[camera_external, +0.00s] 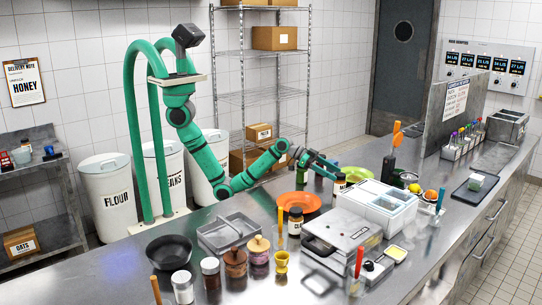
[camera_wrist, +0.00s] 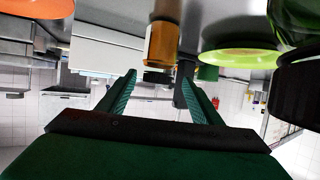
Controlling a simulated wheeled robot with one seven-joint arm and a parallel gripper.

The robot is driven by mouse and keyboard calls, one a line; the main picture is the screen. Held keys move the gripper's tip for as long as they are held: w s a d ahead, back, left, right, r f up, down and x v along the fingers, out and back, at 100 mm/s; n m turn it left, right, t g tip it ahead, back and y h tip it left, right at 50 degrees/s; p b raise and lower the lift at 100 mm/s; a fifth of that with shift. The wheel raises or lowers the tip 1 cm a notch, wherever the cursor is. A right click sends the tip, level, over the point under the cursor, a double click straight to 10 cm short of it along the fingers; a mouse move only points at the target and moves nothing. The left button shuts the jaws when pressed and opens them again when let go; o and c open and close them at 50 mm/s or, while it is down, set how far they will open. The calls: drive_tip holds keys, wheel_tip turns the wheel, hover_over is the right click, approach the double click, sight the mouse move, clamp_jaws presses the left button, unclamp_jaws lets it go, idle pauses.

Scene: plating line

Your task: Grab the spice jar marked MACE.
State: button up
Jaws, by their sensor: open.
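My gripper (camera_external: 332,168) is over the steel counter, with its fingers apart and nothing between them. In the wrist view, which looks upside down, the two green fingers (camera_wrist: 160,88) frame a small jar (camera_wrist: 162,42) with a gold-brown end and a pale band, apparently beyond the fingertips. It seems to be the jar (camera_external: 339,184) just below and right of my gripper in the external view. Another jar with a dark lid (camera_external: 295,221) stands nearer the camera. No label reading MACE is legible, so I cannot tell which jar is marked so.
An orange plate (camera_external: 299,206) lies left of my gripper and a green plate (camera_external: 356,173) behind it. A white container unit (camera_external: 376,206) stands close on the right. More jars (camera_external: 210,272), a black pan (camera_external: 168,252) and a steel tray (camera_external: 227,230) crowd the front.

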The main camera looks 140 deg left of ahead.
sight(341, 174)
drive_tip(key=shift+x, duration=2.25)
drive_tip(key=shift+w+d+r, duration=0.15)
drive_tip(key=shift+r, duration=0.1)
drive_tip(key=c, duration=1.3)
